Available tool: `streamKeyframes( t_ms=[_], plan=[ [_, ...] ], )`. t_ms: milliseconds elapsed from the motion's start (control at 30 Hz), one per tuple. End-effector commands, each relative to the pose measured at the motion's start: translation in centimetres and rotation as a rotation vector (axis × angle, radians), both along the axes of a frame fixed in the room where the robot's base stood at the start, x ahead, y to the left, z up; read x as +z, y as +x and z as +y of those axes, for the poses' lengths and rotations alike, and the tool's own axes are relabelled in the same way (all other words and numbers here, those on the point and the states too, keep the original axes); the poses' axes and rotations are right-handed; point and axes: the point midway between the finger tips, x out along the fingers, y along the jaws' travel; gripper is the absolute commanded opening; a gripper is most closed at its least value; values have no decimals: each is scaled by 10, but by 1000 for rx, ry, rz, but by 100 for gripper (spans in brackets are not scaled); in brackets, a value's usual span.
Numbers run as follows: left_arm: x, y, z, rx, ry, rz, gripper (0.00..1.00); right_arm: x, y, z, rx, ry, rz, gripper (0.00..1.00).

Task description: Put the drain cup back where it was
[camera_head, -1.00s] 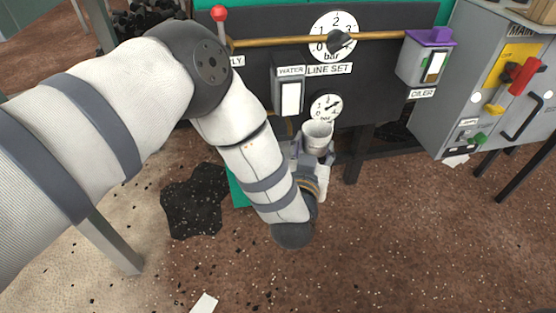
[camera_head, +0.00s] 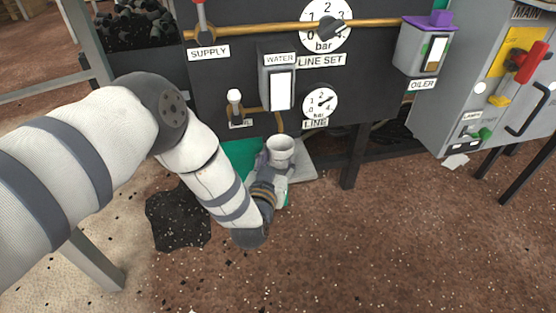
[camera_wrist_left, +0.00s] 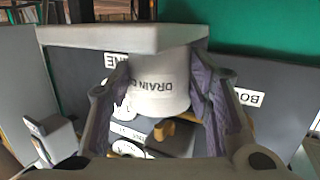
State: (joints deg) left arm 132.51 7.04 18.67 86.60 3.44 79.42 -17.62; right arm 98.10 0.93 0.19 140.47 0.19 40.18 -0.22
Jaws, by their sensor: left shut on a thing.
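The drain cup (camera_head: 281,149) is a light grey-white cup with its open top facing up in the head view. My left gripper (camera_head: 274,163) is shut around it, below the black panel. In the left wrist view the cup (camera_wrist_left: 158,85) shows "DRAIN" lettering, upside down, between the two purple-lined fingers of the gripper (camera_wrist_left: 160,90). My right gripper is not in view.
The black panel carries the WATER box (camera_head: 277,85), the LINE gauge (camera_head: 320,103) and a small white-knobbed lever (camera_head: 235,100) above the cup. A table leg (camera_head: 355,158) stands to the right. A black patch (camera_head: 178,218) lies on the floor at left.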

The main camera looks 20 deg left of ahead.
Motion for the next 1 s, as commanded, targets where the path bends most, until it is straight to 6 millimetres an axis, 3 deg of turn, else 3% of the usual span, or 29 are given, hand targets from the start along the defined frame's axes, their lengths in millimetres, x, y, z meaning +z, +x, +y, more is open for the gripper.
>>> streamKeyframes(
  t_ms=[33, 67, 133, 500, 800, 1000],
  plan=[
    [-3, 0, 0, 0, 0, 1, 19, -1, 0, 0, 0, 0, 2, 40],
    [-3, 0, 0, 0, 0, 1, 50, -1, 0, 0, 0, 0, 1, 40],
    [-2, 0, 0, 0, 0, 1, 66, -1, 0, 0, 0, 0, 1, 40],
    [4, -3, -1, 0, 0, 1, 66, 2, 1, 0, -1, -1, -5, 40],
    [20, -78, -12, -2, 0, 0, 66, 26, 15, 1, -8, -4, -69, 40],
    [21, -112, -16, -1, 1, 1, 66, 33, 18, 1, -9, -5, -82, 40]
  ],
)
